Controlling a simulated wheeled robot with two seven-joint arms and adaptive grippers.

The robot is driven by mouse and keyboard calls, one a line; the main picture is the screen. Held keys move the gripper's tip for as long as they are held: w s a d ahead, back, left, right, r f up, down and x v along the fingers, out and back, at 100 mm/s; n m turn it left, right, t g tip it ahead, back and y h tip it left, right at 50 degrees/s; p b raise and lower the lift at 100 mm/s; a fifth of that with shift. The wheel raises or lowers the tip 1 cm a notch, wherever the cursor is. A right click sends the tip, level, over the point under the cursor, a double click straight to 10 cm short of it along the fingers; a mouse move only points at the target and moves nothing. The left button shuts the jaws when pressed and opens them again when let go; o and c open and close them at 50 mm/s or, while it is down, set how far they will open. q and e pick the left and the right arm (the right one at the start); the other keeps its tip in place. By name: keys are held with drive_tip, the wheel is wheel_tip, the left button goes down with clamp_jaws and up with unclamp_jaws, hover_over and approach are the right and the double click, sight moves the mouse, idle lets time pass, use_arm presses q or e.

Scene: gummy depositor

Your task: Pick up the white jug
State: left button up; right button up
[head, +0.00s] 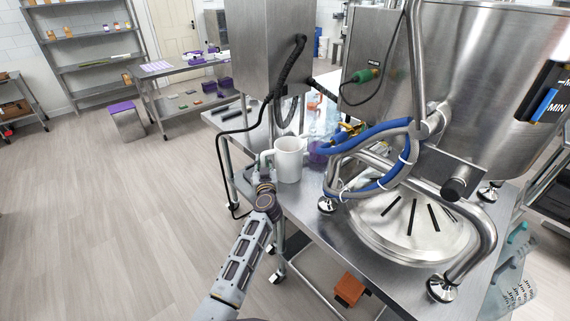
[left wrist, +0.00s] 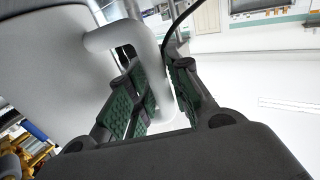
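The white jug (head: 289,159) stands upright on the steel table, near its left edge. Its handle points left, toward my left gripper (head: 265,183). In the left wrist view, the pale jug body (left wrist: 55,70) fills the left side, and the handle (left wrist: 148,62) runs down between the green-padded fingers of my left gripper (left wrist: 158,75). The fingers look open around the handle, one on each side; whether either pad touches it is hard to tell. In the head view the fingertips are small and partly lost against the jug. My right gripper is not in view.
A steel hopper machine (head: 470,70) with blue hoses (head: 375,140) stands right of the jug. A steel cabinet (head: 262,50) with a black hanging cable (head: 222,165) is behind it. A round metal cover (head: 415,230) lies at the front right. Floor on the left is clear.

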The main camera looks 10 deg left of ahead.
use_arm(q)
clamp_jaws()
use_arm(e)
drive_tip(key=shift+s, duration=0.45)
use_arm(q)
drive_tip(key=shift+r, duration=0.25)
drive_tip(key=shift+r+p, duration=0.65)
drive_tip(key=shift+r, duration=0.5)
wheel_tip(320, 180, up, 5)
drive_tip(key=shift+f+p, duration=0.1)
drive_tip(key=shift+p, duration=1.05)
drive_tip(key=shift+r+p, duration=0.3)
drive_tip(key=shift+r, duration=1)
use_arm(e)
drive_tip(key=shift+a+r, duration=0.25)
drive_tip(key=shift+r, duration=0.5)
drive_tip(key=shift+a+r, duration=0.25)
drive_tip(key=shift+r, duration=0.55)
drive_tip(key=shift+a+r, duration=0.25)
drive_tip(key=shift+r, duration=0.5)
